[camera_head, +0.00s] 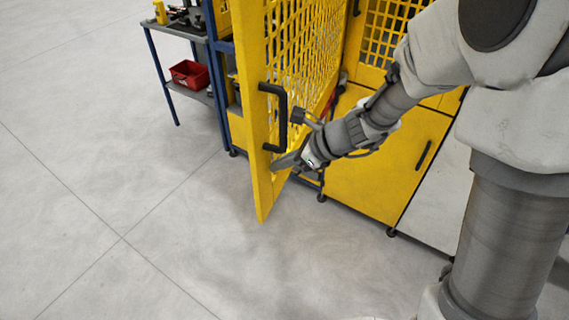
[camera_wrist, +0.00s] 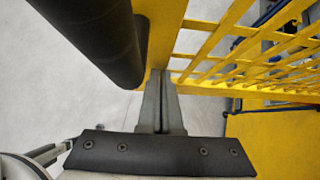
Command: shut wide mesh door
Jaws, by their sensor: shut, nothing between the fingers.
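The wide yellow mesh door (camera_head: 262,180) stands swung open toward me in the head view, its black handle (camera_head: 282,118) upright near its free edge. In the wrist view, the door's yellow frame (camera_wrist: 205,28) and mesh (camera_wrist: 255,60) fill the upper right, and the dark handle (camera_wrist: 85,35) crosses the upper left. My gripper (camera_head: 280,165) is at the door's free edge, just below the handle's lower end. Its fingers (camera_wrist: 163,95) are shut together and empty, pointing at the door frame. I cannot tell whether they touch it.
A yellow cabinet (camera_head: 365,165) with a lower panel and another mesh panel (camera_head: 385,30) stands behind the door. A blue-framed shelf (camera_head: 190,95) with a red bin (camera_head: 190,74) is at the left. The grey floor (camera_head: 120,180) left of the door is clear.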

